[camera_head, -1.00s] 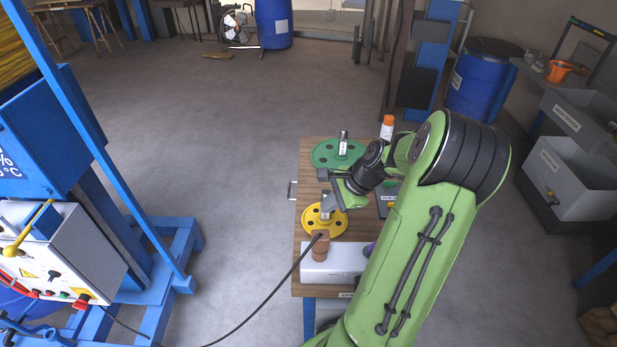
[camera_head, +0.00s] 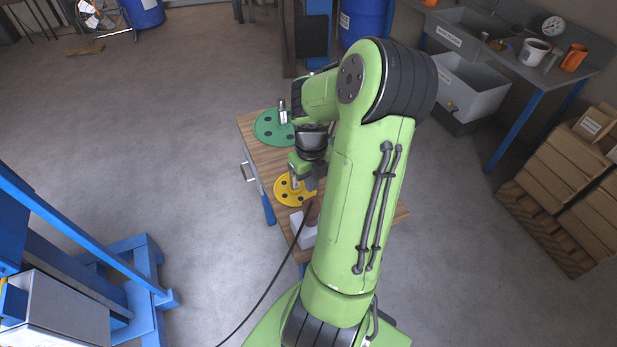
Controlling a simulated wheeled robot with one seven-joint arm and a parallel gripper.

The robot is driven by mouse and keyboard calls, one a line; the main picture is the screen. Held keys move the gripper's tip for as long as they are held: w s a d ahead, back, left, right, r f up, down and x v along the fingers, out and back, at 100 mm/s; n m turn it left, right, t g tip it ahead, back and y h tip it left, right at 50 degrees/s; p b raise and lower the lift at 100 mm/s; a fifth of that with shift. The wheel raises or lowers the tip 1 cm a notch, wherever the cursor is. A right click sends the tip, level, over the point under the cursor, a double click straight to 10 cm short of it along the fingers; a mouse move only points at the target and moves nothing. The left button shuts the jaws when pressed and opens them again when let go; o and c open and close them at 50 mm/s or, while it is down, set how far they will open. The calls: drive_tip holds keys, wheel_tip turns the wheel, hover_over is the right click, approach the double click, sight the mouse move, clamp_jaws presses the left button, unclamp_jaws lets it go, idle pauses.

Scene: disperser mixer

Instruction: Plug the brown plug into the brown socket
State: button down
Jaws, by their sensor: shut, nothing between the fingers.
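The brown plug (camera_head: 311,212) is at the near side of the small table, by the white box (camera_head: 302,229), with a black cable running from it down to the lower left. My arm partly covers the plug and the box. I cannot make out the brown socket separately. My gripper (camera_head: 309,188) points down over the yellow disc, just beyond the plug in the picture. It is shut and empty. I cannot tell whether it touches anything.
The wooden table (camera_head: 262,160) also carries the yellow disc (camera_head: 283,190) and a green disc (camera_head: 268,127), each with a metal post. A blue frame (camera_head: 140,270) stands at lower left. Boxes on a pallet (camera_head: 562,195) stand at right.

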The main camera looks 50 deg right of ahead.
sight(309, 200)
drive_tip(key=f, duration=0.1)
drive_tip(key=f+b, duration=0.2)
drive_tip(key=shift+w+a+f, duration=0.15)
drive_tip(key=shift+a+f, duration=0.1)
drive_tip(key=shift+f, duration=0.35)
drive_tip(key=shift+d+r, duration=0.1)
drive_tip(key=shift+d, duration=0.05)
drive_tip(key=shift+f+b, duration=0.5)
drive_tip(key=shift+b, duration=0.1)
drive_tip(key=shift+a, duration=0.2)
wheel_tip(309, 200, up, 3)
drive_tip(key=p, duration=0.2)
drive_tip(key=shift+d+r+p, duration=0.15)
drive_tip(key=shift+p, duration=0.25)
wheel_tip(309, 200, up, 15)
drive_tip(key=p, duration=0.1)
drive_tip(key=shift+r, duration=0.1)
